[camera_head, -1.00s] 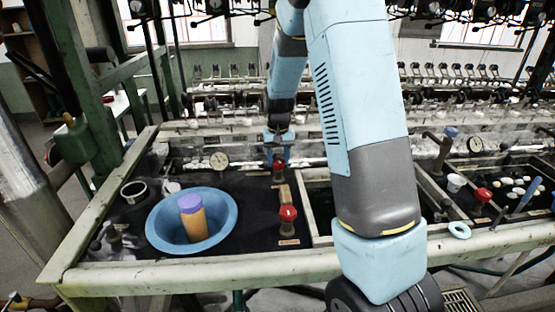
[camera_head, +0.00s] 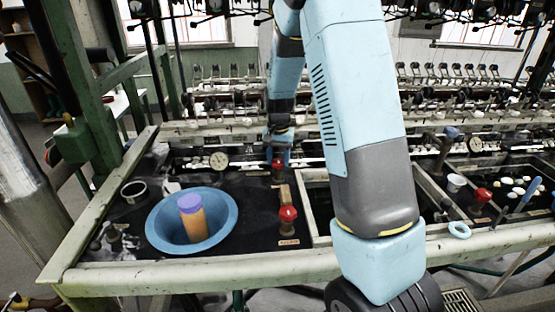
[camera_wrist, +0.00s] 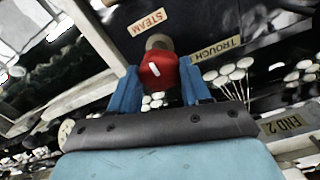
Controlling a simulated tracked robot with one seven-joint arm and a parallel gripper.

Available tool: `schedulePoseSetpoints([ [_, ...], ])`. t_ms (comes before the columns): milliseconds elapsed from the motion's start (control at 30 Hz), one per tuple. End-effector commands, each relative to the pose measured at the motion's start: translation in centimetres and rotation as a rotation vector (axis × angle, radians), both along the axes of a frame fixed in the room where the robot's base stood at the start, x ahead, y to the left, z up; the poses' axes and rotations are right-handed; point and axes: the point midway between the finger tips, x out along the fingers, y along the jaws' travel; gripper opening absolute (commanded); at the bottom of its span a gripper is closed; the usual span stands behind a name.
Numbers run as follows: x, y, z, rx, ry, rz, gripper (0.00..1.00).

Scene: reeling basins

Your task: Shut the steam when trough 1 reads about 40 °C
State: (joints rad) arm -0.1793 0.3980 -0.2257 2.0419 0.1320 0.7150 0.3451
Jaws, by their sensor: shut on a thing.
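In the wrist view, my gripper (camera_wrist: 160,92) is shut on a red knob (camera_wrist: 158,70) with a white mark on its face. Its blue fingers lie on either side of the knob, and a label reading STEAM (camera_wrist: 147,22) sits beside it. In the head view, the same red knob (camera_head: 278,165) shows at the back of the black panel, with my gripper (camera_head: 280,152) over it. A round white dial gauge (camera_head: 219,161) stands to its left. The dial is too small to read. A label reading TROUGH (camera_wrist: 216,48) is partly cut off in the wrist view.
A blue basin (camera_head: 160,238) holds an orange cylinder with a purple top (camera_head: 191,218). Another red knob (camera_head: 288,214) stands nearer on the panel, and one more (camera_head: 483,195) on the right. A second gauge (camera_head: 475,144) is at right. White round pieces (camera_wrist: 230,73) lie beside the TROUGH label.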

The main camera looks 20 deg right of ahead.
Motion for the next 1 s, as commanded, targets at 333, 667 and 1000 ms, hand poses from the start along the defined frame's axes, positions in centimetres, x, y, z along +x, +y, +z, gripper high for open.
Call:
schedulePoseSetpoints([
  [333,0.0,0.1,0.0,0.001,0.000,0.001,0.70],
  [667,0.0,0.0,0.3,0.001,0.000,0.001,0.73],
  [1000,0.1,0.1,5.4,0.001,-0.005,0.002,0.73],
])
